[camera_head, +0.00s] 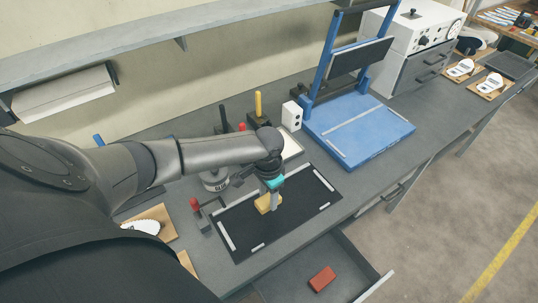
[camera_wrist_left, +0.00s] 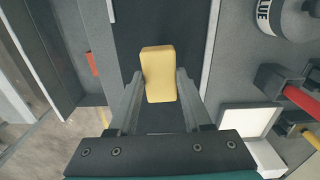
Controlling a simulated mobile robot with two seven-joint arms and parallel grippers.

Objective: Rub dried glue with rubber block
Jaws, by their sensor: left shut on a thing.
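My left gripper (camera_head: 271,197) reaches over the black mat (camera_head: 240,238) on the bench. It is shut on a yellow block (camera_head: 262,206), which appears to be the rubber block. In the left wrist view the yellow block (camera_wrist_left: 158,73) sits between the two fingers of my left gripper (camera_wrist_left: 160,92), its far end sticking out past them. The block is at or just above the mat; I cannot tell whether it touches. No dried glue can be made out. My right gripper is not in view.
An open drawer (camera_head: 285,287) holding a red block (camera_head: 322,278) juts out at the front. A glue tin (camera_wrist_left: 285,15) and red-handled tools (camera_wrist_left: 285,90) stand beside the mat. A blue press (camera_head: 358,128) is farther right. Light strips (camera_head: 227,235) edge the mat.

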